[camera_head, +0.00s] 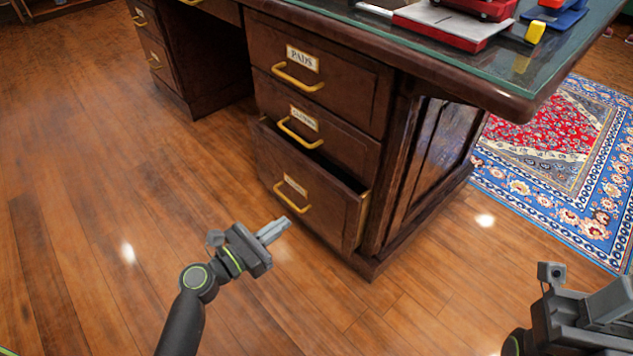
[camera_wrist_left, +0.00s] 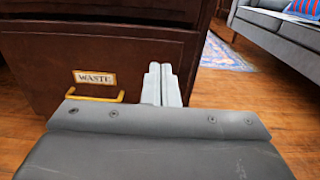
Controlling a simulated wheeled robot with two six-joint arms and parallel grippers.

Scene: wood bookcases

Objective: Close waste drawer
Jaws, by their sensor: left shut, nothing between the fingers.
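The waste drawer (camera_head: 318,208) is the bottom drawer of the dark wood desk in the head view. It stands out a little from the desk front, with a dark gap along its top. It has a yellow handle (camera_head: 291,198) and a label, which reads WASTE in the left wrist view (camera_wrist_left: 94,77). My left gripper (camera_head: 281,228) is shut and empty, in front of the drawer's lower part. In the wrist view its fingers (camera_wrist_left: 160,85) are to the right of the handle; I cannot tell whether they touch the front. My right gripper (camera_head: 612,305) is at the lower right, its fingertips unclear.
Above are a PADS drawer (camera_head: 318,75) and another labelled drawer (camera_head: 318,134), both flush. The desk's glass top (camera_head: 400,28) overhangs them and holds red and blue items. A patterned rug (camera_head: 560,150) lies to the right. The wood floor (camera_head: 90,190) at left is clear.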

